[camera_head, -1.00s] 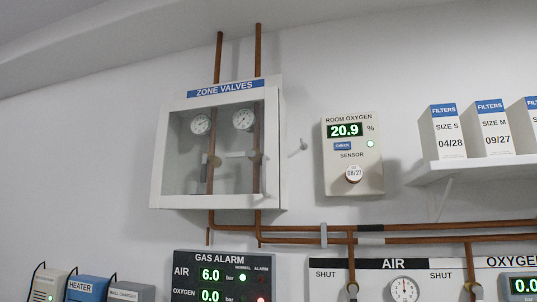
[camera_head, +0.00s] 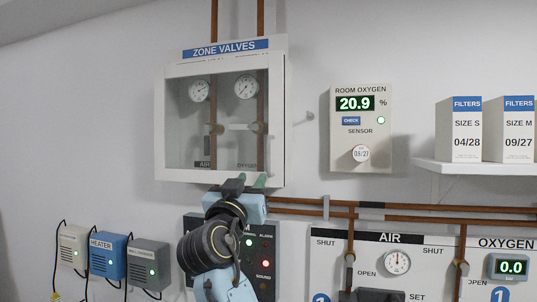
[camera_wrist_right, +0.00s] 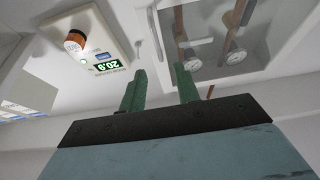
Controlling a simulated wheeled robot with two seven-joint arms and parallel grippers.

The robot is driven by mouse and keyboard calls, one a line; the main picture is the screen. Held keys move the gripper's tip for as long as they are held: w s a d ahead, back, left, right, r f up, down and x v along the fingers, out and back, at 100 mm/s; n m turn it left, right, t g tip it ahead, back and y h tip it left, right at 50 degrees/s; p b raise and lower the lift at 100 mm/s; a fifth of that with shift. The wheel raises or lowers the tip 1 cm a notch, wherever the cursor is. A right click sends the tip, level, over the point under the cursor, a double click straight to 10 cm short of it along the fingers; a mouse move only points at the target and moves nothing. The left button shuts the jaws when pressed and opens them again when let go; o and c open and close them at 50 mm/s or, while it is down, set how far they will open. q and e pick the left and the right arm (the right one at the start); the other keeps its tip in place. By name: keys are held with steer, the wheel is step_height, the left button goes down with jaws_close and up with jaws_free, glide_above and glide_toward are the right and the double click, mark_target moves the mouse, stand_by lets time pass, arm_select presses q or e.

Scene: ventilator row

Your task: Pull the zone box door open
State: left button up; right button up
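The white zone box (camera_head: 161,130) labelled ZONE VALVES hangs on the wall in the head view. Its door (camera_head: 225,174) has a white frame around a clear pane and looks shut. Two gauges and the valves show through the pane. The box door (camera_wrist_right: 153,40) appears upside down beyond the fingertips. I cannot tell whether the fingers touch it. My left gripper is not in view.
A room oxygen sensor (camera_head: 358,128) is on the wall to the right, with filter boxes (camera_head: 459,130) on a shelf beyond. Copper pipes (camera_head: 400,219) run below. My right arm partly covers the gas alarm panel (camera_head: 265,262). Bare wall lies left of the box.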

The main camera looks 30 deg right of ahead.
mark_target(268, 154)
steer(key=p+x, duration=0.1)
steer(key=x, duration=0.3)
steer(key=p+x, duration=0.2)
steer(key=x, duration=0.2)
steer(key=r+p+x, duration=0.1)
steer(key=p+x, duration=0.1)
steer(key=x, duration=0.2)
steer(key=shift+s+d+r, duration=0.1)
steer(key=shift+d, duration=0.1)
steer(key=shift+w+d+p, duration=0.3)
steer(key=shift+w+d, duration=0.05)
steer(key=shift+d, duration=0.05)
jaws_close()
